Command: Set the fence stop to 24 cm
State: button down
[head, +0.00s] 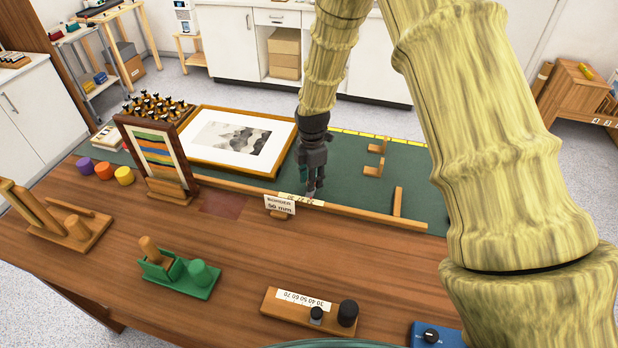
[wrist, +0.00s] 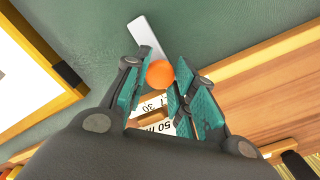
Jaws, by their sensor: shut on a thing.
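My gripper (head: 313,190) points down at the wooden fence (head: 365,213) on the workbench. In the wrist view my gripper (wrist: 158,84) has its teal-padded fingers on both sides of a round orange knob (wrist: 159,73), shut on it. A pale flat bar (wrist: 146,36) reaches out from the knob over the green mat; it looks like part of the fence stop. A printed scale (wrist: 155,105) lies just below the knob, with "30" readable. Fingers hide the rest, so the stop's exact reading cannot be told. The head view shows the scale (head: 300,199) only small.
A small printed card (head: 280,205) stands in front of the fence. A framed print (head: 240,137) lies left on the green mat (head: 345,160). An upright frame (head: 158,155) stands further left. Wooden corner pieces (head: 375,160) lie right. A numbered block (head: 308,308) sits at the front.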

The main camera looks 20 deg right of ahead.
jog(key=c, duration=1.1)
grip_release()
jog(key=shift+s+d, duration=0.25)
jog(key=shift+d, duration=0.1)
jog(key=shift+c, duration=0.2)
jog(key=shift+w+a, duration=0.1)
jog(key=shift+a, duration=0.1)
jog(key=shift+r, duration=0.2)
notch_tip(320, 180, up, 12)
jog(key=shift+f, duration=0.25)
jog(key=shift+d, duration=0.25)
